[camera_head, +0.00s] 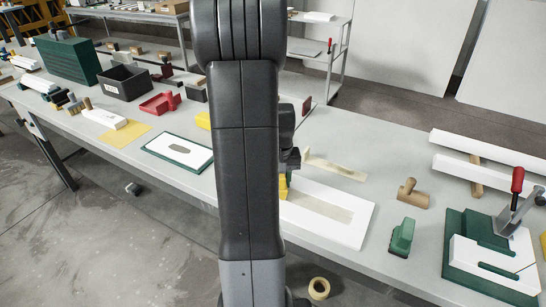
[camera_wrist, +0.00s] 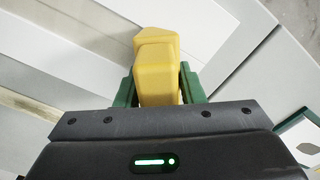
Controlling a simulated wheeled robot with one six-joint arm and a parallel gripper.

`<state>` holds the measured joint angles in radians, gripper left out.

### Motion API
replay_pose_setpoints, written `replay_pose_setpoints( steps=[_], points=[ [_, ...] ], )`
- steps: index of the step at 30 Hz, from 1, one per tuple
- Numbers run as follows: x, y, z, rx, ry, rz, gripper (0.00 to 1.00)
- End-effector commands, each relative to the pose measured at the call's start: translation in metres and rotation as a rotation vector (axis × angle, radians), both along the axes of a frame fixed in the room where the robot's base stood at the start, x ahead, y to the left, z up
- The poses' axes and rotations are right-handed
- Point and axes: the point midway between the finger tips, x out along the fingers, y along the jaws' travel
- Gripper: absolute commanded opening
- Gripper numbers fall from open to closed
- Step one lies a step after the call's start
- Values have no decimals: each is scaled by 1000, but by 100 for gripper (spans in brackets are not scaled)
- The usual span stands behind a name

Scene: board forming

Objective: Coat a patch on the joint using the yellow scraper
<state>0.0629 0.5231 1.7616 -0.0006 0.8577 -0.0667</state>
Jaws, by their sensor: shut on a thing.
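My gripper (camera_wrist: 158,85) is shut on the yellow scraper (camera_wrist: 157,60), which shows between the green fingers in the wrist view. In the head view a small part of the yellow scraper (camera_head: 284,187) shows beside my arm, over the left end of the white board (camera_head: 358,234). The joint (camera_head: 322,207) is a beige-grey strip along the middle of that board. It also shows at the left in the wrist view (camera_wrist: 28,105). My arm hides most of the gripper in the head view, and I cannot tell whether the scraper touches the board.
A beige strip (camera_head: 337,168) lies behind the board. A wooden-handled tool (camera_head: 408,194) and a green block tool (camera_head: 402,238) stand to the right. A green clamping fixture (camera_head: 455,262) is at the far right. A green-edged panel (camera_head: 160,138) lies left of my arm.

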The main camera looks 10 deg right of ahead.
Motion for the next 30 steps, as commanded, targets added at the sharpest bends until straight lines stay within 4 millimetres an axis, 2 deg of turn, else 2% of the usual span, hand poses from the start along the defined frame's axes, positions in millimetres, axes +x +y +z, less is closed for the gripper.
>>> replay_pose_setpoints(
  steps=[3,21,30],
  points=[
    [0,0,24,0,-4,0,14],
    [0,2,75,0,-1,1,14],
    [-1,3,80,0,0,1,14]
  ],
)
